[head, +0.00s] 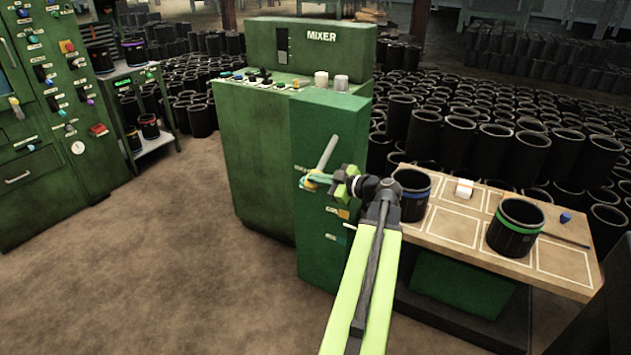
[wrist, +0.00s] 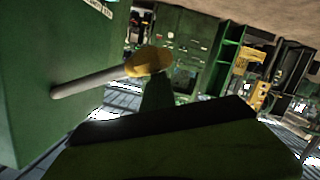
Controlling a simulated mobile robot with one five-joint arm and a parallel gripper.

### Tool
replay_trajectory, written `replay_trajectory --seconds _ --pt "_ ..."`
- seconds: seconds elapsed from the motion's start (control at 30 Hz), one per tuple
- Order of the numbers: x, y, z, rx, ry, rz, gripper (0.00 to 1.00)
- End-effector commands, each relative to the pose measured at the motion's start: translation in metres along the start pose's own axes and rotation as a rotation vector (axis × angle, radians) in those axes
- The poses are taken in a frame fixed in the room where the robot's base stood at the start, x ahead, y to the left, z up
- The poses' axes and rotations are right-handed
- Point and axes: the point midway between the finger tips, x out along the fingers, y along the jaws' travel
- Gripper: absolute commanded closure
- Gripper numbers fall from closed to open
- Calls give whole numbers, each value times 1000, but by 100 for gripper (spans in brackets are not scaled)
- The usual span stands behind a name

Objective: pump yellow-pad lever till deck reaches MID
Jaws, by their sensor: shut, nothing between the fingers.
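The yellow pad (head: 312,183) sits at the lower end of a grey lever rod (head: 328,151) on the green mixer cabinet, in the head view. In the wrist view the rod (wrist: 90,82) comes out of the green cabinet side and ends in the yellow pad (wrist: 149,62). My gripper (head: 330,181) is shut and empty, right beside the pad. In the wrist view its tip shows just below the pad; I cannot tell whether they touch. A wooden-topped deck (head: 462,252) on a green base stands at the right. No MID mark is readable.
On the wooden top stand a blue-banded black sleeve (head: 411,207), a green-banded one (head: 512,240) and a small white block (head: 463,188). Many black sleeves crowd the floor behind. A green control cabinet (head: 35,190) is at the left. The floor (head: 150,260) between is clear.

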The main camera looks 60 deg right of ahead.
Motion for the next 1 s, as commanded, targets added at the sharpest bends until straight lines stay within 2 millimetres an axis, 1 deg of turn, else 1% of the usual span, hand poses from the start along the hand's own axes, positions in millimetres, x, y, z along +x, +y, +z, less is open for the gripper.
replay_trajectory --seconds 0.03,0.37,0.43,0.47,0.57,0.67,0.7,0.73,0.77,0.8,0.9,1.0 --pt "-2 2 7 -2 -17 5 100" --pt "-6 6 10 0 -22 14 100" --pt "-7 6 8 0 -22 15 100" --pt "-7 6 5 0 -21 14 100" --pt "-10 5 -10 -1 -17 12 100" --pt "-13 2 -36 -2 -9 7 100" --pt "-15 0 -48 -3 -6 5 100" --pt "-18 -1 -51 -2 -5 6 100" --pt "-28 -1 -43 -1 -8 10 100" --pt "-39 -1 -41 -1 -8 11 100" --pt "-64 -2 -41 -1 -7 11 100" --pt "-85 -2 -41 0 -6 11 100"
